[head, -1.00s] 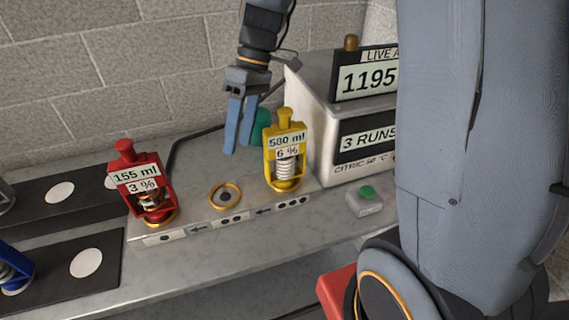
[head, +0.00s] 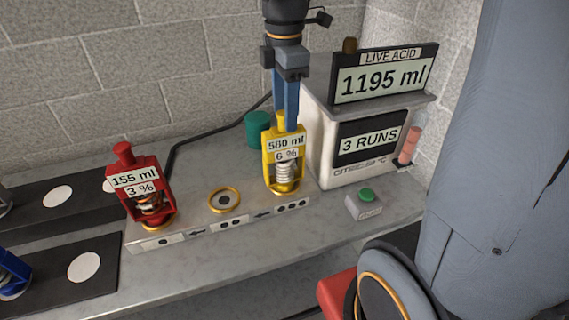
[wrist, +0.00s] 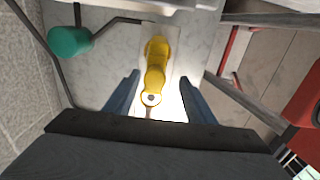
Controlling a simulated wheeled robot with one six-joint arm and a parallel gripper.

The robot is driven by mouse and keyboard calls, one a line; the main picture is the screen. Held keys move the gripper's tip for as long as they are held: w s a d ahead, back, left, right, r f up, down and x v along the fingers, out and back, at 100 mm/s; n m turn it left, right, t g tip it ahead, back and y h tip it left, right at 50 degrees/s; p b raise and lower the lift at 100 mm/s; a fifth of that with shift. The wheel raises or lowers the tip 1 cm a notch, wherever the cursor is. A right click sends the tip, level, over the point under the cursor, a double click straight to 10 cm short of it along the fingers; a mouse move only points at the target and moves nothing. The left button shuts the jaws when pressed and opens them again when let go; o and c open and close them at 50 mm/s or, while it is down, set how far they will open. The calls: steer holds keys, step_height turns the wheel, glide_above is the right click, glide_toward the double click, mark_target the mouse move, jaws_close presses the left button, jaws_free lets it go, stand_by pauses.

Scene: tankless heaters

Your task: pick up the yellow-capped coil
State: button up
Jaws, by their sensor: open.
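The yellow-capped coil (head: 284,171) stands upright on the right-hand spot of the raised strip, labelled 580 ml and 6 %. My gripper (head: 286,120) points down right at its top in the head view, its blue fingers partly behind or around the cap. In the wrist view the yellow cap (wrist: 154,72) lies ahead of and between the two spread blue fingers (wrist: 159,90), with a gap on each side. The gripper is open and holds nothing. Whether a finger touches the cap cannot be told.
A red-capped coil (head: 147,189) stands on the strip's left spot; the middle ring (head: 224,199) is empty. The white heater box (head: 345,172) is close on the right, with a green-button box (head: 364,204) in front. A green cylinder (head: 257,129) stands behind.

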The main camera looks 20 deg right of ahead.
mark_target(284, 134)
steer(key=shift+w+f+p, duration=0.2)
steer(key=shift+f+p, duration=0.35)
steer(key=shift+f, duration=1.3)
steer(key=shift+w+f+p, duration=0.2)
steer(key=shift+f+p, duration=0.3)
steer(key=shift+f, duration=1.35)
jaws_close()
